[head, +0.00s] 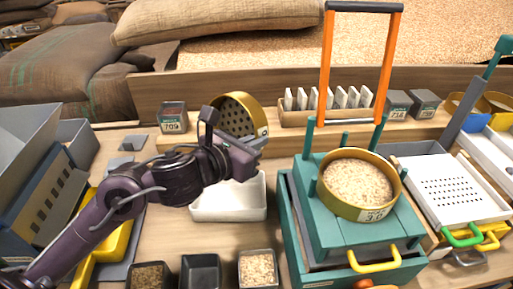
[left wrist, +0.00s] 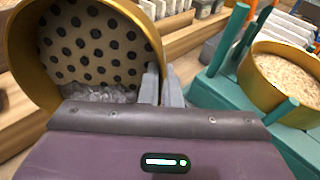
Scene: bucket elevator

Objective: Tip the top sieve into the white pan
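A gold round sieve (head: 238,113) with a perforated plate is tipped on its side above and behind the white pan (head: 230,204). My left gripper (head: 259,143) is shut on its rim. In the left wrist view, the sieve (left wrist: 92,45) fills the upper left, its rim between the fingers (left wrist: 160,86). Greyish lumps (left wrist: 98,93) lie along its lower inner side. The pan's visible part looks empty; my arm hides some of it. A second gold sieve (head: 358,187), full of pale grain, sits level on the teal stand (head: 318,228). My right gripper is not in view.
Several small dark boxes (head: 200,271) stand along the front edge, some holding grain. An orange-sided handle frame (head: 326,65) rises behind the teal stand. A white perforated tray (head: 452,188) is at right. A wooden shelf with a rack of white tags (head: 328,98) runs behind.

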